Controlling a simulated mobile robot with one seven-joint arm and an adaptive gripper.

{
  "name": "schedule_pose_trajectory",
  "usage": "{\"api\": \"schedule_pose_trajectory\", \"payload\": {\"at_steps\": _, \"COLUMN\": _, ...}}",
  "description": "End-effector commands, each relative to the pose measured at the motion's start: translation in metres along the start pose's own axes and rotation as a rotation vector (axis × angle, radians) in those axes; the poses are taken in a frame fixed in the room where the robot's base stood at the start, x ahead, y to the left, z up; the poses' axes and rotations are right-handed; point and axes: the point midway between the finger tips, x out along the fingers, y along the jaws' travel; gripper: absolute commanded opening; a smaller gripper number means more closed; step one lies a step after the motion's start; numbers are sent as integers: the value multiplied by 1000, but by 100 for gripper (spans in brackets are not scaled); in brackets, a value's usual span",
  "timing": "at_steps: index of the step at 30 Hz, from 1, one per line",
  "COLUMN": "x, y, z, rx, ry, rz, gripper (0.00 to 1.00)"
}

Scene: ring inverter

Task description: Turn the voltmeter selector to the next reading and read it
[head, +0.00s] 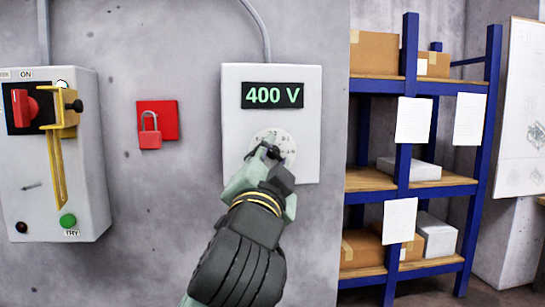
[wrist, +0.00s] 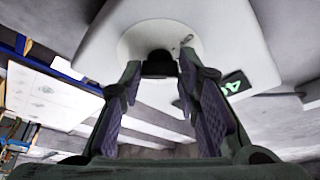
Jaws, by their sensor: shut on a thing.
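The voltmeter (head: 302,118) is a pale box on the concrete wall, and its display (head: 272,95) reads 400 V in green. Its round white selector dial (head: 287,143) is below the display, partly covered by my gripper (head: 267,152). In the wrist view, the black selector knob (wrist: 158,69) sits between the two fingertips of my gripper (wrist: 160,67), which is shut on it. The dial plate (wrist: 134,40) shows behind the knob. Most dial markings and the knob's pointing direction are hidden or too small to read. Part of the display (wrist: 236,84) also shows in the wrist view.
Left on the wall are a grey switch box (head: 90,190) with a red rotary handle (head: 24,107), a yellow lever (head: 57,165) and a green button (head: 68,220). A red padlock (head: 150,138) hangs nearby. Blue shelves (head: 405,150) with boxes stand right.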

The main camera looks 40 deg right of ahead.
Motion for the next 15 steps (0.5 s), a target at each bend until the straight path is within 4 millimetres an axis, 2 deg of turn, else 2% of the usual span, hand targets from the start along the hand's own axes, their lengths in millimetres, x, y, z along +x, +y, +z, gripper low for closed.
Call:
{"api": "schedule_pose_trajectory", "payload": {"at_steps": 10, "x": 0, "y": 0, "z": -1, "rx": 2, "ry": 4, "rz": 0, "gripper": 2}}
{"api": "schedule_pose_trajectory", "payload": {"at_steps": 11, "x": 0, "y": 0, "z": -1, "rx": 2, "ry": 4, "rz": 0, "gripper": 32}}
{"api": "schedule_pose_trajectory", "payload": {"at_steps": 15, "x": 0, "y": 0, "z": -1, "rx": 2, "ry": 3, "rz": 0, "gripper": 41}}
